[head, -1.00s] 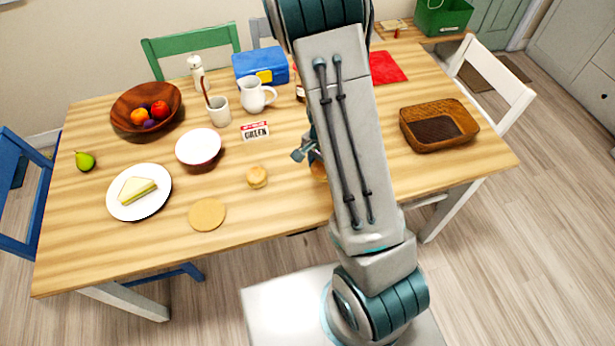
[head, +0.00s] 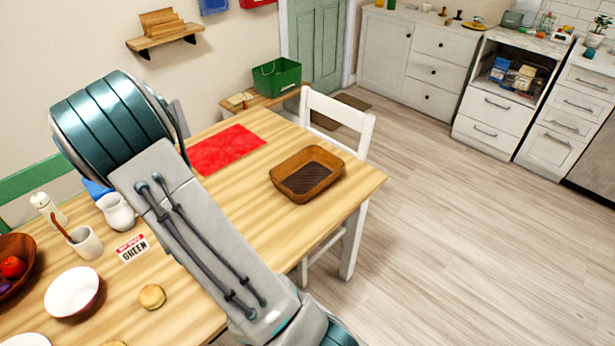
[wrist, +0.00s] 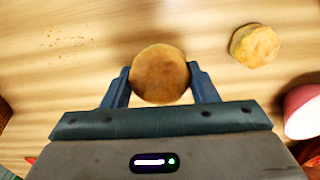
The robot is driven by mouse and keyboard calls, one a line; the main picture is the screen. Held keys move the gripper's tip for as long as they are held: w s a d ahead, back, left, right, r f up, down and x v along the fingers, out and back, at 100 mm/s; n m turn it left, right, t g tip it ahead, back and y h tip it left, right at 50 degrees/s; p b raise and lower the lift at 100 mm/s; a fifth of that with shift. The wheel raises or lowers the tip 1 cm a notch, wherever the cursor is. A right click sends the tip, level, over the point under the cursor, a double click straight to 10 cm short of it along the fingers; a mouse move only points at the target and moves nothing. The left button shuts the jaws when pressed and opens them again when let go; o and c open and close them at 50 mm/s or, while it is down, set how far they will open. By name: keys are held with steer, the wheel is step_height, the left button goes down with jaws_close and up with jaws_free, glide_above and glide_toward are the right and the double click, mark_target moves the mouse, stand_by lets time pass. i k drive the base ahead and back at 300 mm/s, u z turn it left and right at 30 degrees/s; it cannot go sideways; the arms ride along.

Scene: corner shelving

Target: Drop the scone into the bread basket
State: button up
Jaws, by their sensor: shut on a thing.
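My gripper (wrist: 160,84) is shut on a round, golden-brown scone (wrist: 160,72) in the wrist view, with one finger at each side of it. The wooden tabletop shows beyond it; how high the scone is above the table I cannot tell. In the head view my arm hides the gripper and the held scone. The brown woven bread basket (head: 324,189) stands near the table's right end, apart from my arm. It looks empty.
A similar round bun (head: 152,296) lies on the table and shows in the wrist view (wrist: 255,45). A red cloth (head: 226,149) lies behind the basket.

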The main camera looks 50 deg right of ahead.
mark_target(313, 179)
steer(key=z, duration=1.45)
